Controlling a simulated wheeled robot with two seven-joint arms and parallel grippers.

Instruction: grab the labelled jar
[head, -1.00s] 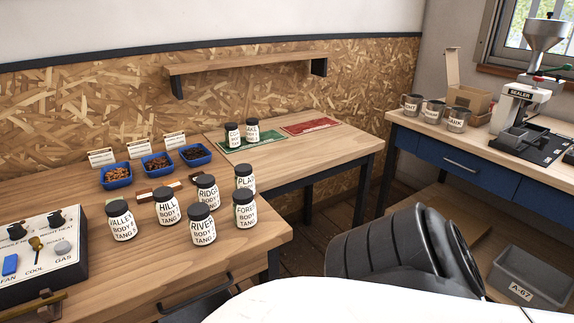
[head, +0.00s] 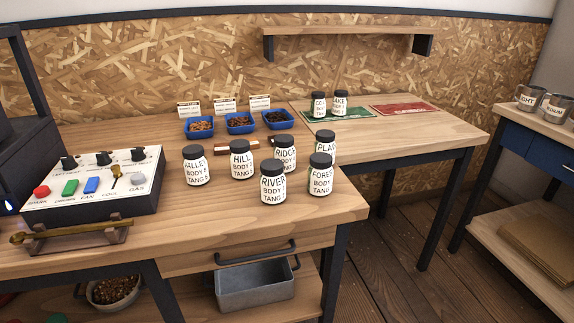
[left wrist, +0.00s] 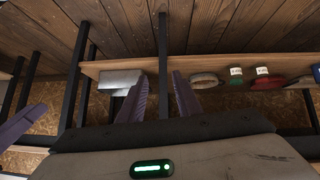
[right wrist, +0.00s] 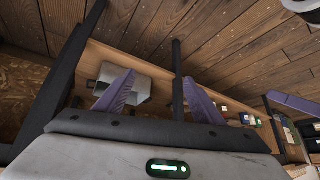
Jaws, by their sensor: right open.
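Several black-lidded jars with white labels stand upright on the wooden bench in the head view: VALLEY (head: 196,168), HILL (head: 242,162), RIDGE (head: 285,155), PLAIN (head: 325,149), RIVER (head: 273,185) and one whose label starts FORES (head: 320,177). Two more, LAKE (head: 340,105) and a partly hidden CO label (head: 318,105), stand at the green mat. My left gripper (left wrist: 161,88) shows in its wrist view with fingers apart and empty. My right gripper (right wrist: 158,85) is open and empty in its own view. Neither gripper shows in the head view, and both are away from the jars.
Blue bean trays (head: 240,124) with cards stand behind the jars. A control panel (head: 95,187) is left of them. The green mat (head: 368,112) and red mat (head: 404,110) lie on the back table. A grey bin (head: 255,288) sits under the bench. Bench wood before the jars is clear.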

